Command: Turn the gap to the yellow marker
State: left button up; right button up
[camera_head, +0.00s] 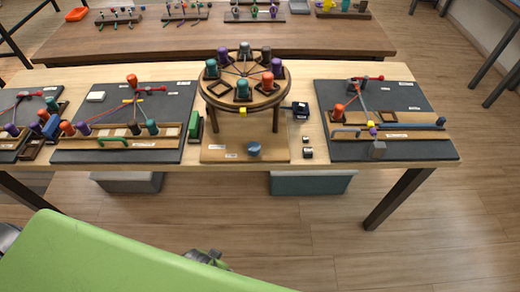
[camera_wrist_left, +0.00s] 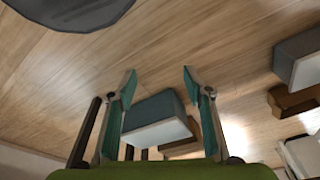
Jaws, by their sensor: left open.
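A round wooden braiding disk (camera_head: 228,101) stands on legs at the middle of the table in the head view. Several teal, purple, orange and dark bobbins stand around its top, with cords running to the centre. An empty square slot, the gap (camera_head: 221,88), shows at its front left. The yellow marker (camera_head: 243,112) is below the front rim, to the right of the gap. My left gripper (camera_wrist_left: 159,73) is open and empty in the left wrist view, above the wooden floor and away from the disk. My right gripper is not in view.
Dark boards with cords and bobbins lie left (camera_head: 165,100) and right (camera_head: 400,98) of the disk. A blue knob (camera_head: 253,149) is on the base below it. Grey boxes (camera_head: 310,184) stand under the table. The floor in front is mostly clear.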

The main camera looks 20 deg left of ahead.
pick_arm(q)
jog(key=w+d+r+m+t+h, duration=0.1)
jog(key=w+d+r, duration=0.25)
jog(key=r, duration=0.65)
jog(key=w+d+r+m, duration=0.1)
jog(key=w+d+r, duration=0.3)
jog(key=r, duration=0.5)
jog(key=w+d+r+m+g+h, duration=0.1)
jog(key=w+d+r+m+h, duration=0.1)
jog(key=w+d+r+m, duration=0.75)
jog(key=m+y, duration=0.7)
jog(key=m, duration=0.3)
send_near(254, 147)
jog(key=p+x, duration=0.2)
jog(key=x, duration=0.6)
jog(key=shift+w+a+f+p, duration=0.1)
jog(key=shift+w+f+p, duration=0.05)
jog(key=shift+f+p, duration=0.2)
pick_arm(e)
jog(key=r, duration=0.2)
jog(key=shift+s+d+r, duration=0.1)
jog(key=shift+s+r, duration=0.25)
pick_arm(q)
jog(key=c, duration=1.1)
